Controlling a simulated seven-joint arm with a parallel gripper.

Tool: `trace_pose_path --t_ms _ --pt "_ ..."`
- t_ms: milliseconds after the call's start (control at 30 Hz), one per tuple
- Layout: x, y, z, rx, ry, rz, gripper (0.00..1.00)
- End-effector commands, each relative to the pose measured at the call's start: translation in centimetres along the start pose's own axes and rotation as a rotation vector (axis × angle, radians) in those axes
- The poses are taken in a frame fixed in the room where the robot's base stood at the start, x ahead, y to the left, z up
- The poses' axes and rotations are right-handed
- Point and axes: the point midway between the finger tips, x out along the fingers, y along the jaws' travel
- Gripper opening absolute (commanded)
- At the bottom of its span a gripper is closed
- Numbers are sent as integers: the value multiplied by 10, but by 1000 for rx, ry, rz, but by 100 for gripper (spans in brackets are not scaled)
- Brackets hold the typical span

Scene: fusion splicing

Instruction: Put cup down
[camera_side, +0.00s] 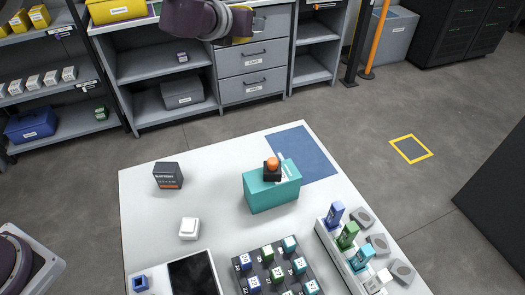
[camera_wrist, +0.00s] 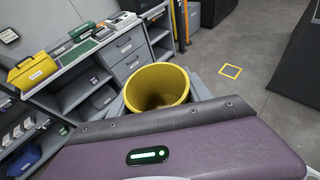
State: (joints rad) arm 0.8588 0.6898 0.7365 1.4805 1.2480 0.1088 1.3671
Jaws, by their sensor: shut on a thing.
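A yellow cup (camera_wrist: 157,86) shows in the wrist view, open end towards the camera, just beyond my purple wrist. My gripper (camera_side: 236,22) is at the top of the side view, high above and behind the white table (camera_side: 145,225). It is shut on the cup, and a strip of the yellow cup (camera_side: 240,41) shows below it. The fingertips are mostly hidden. The cup is held in the air, apart from the table.
Drawers (camera_side: 250,58) stand behind.

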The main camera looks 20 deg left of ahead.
Motion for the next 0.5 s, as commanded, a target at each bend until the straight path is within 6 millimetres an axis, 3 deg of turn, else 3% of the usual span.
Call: trace_pose_path --t_ms 100,200,500 --pt "18 -23 14 90 -3 -209 10" --pt "21 -40 18 156 -1 -367 10" --pt "4 -68 12 304 -1 -730 10"
